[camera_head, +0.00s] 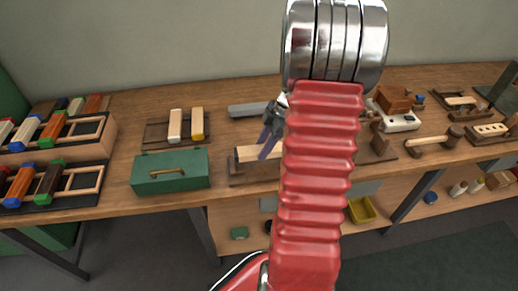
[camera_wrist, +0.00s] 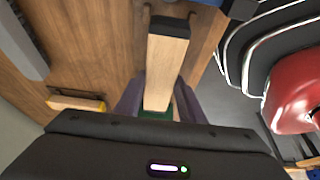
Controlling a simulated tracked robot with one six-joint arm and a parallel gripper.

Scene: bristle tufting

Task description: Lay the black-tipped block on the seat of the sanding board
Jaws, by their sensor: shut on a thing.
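My gripper (camera_wrist: 160,100) is shut on the black-tipped block (camera_wrist: 167,65), a pale wooden bar. Its black end points to the top of the wrist view, away from the fingers. In the head view the block (camera_head: 252,153) lies level between my purple fingers (camera_head: 269,142), and its right part is hidden behind my red arm. The sanding board (camera_head: 250,176), a dark brown base at the front of the bench, is directly under the block. I cannot tell whether the block touches the board. Most of the board's right side is hidden by my arm.
A green toolbox (camera_head: 170,172) stands left of the board. Behind it a rack holds a white-ended block (camera_head: 175,125) and a yellow-ended block (camera_head: 197,122). A grey bar (camera_head: 247,110) lies behind the board. Several wooden fixtures stand at the right.

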